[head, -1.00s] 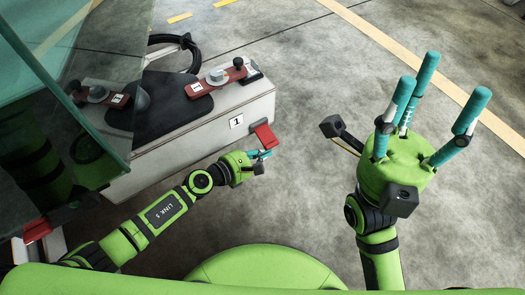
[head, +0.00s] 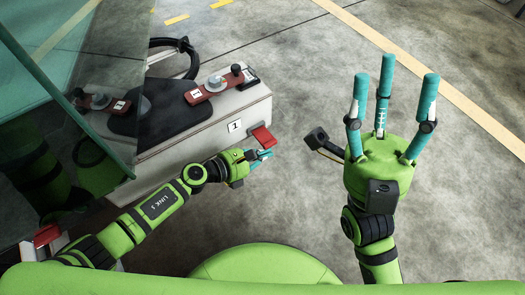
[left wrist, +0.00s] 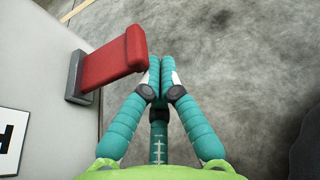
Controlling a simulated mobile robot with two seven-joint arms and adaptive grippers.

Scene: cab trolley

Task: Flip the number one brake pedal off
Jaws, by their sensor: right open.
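The number one brake pedal (head: 263,138) is a red plate that sticks out from the pale cab trolley side, just right of a white label with a black 1 (head: 235,126). In the left wrist view the red pedal (left wrist: 112,62) stands out from a grey mount (left wrist: 75,78) on the wall. My left gripper (head: 264,154) is just below the pedal in the head view. Its teal fingertips (left wrist: 160,68) are together beside the pedal's outer end, with nothing seen between them; contact is unclear. My right gripper (head: 391,95) is raised, open and empty.
The trolley top carries red levers (head: 212,90) with knobs, a black seat pad and a black steering wheel. A glass panel (head: 80,70) stands at the left. Another red pedal (head: 46,235) shows at lower left. Concrete floor (head: 310,100) to the right is clear.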

